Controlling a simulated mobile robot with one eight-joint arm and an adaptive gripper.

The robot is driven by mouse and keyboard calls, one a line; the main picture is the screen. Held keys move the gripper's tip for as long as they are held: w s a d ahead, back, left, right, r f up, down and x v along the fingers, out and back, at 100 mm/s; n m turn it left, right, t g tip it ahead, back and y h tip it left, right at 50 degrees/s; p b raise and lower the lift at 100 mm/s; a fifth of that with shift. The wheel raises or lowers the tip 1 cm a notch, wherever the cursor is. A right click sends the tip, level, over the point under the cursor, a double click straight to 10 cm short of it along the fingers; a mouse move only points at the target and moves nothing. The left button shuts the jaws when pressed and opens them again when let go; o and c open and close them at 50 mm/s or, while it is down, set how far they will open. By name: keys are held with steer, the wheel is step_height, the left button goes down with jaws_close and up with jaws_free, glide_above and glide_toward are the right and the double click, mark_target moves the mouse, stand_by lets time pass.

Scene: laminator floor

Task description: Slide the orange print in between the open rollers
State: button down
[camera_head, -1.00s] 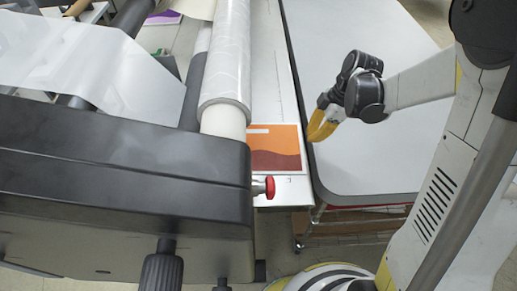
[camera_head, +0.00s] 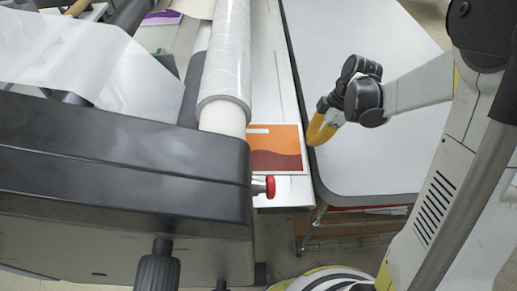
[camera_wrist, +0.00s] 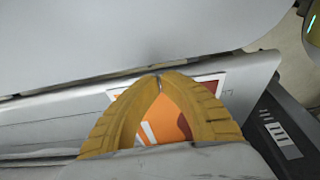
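The orange print (camera_head: 277,140), with a dark red wave and a white border, lies flat on the narrow white feed table just right of the laminator's roller (camera_head: 222,70). My gripper (camera_head: 313,142) is close by the print's right edge in the head view. In the wrist view, the yellow fingertips (camera_wrist: 160,78) meet over the print's edge, with orange (camera_wrist: 170,120) showing through the gap between the fingers. The gripper looks shut; I cannot tell whether any paper is between the tips. The gap between the rollers is hidden in the head view.
The black laminator housing (camera_head: 110,170) fills the left, with a red knob (camera_head: 270,186) beside the print's front left corner.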

mark_target(285, 142)
steer(key=shift+f+b, duration=0.75)
steer(key=shift+f, duration=0.15)
steer(key=shift+d, duration=0.25)
stand_by(0.9)
steer(key=shift+w, duration=0.2)
steer(key=shift+w+a, duration=0.1)
steer(key=shift+w, duration=0.25)
steer(key=shift+a+b, duration=0.65)
steer(key=shift+a, duration=3.6)
stand_by(0.7)
steer(key=shift+d, duration=0.35)
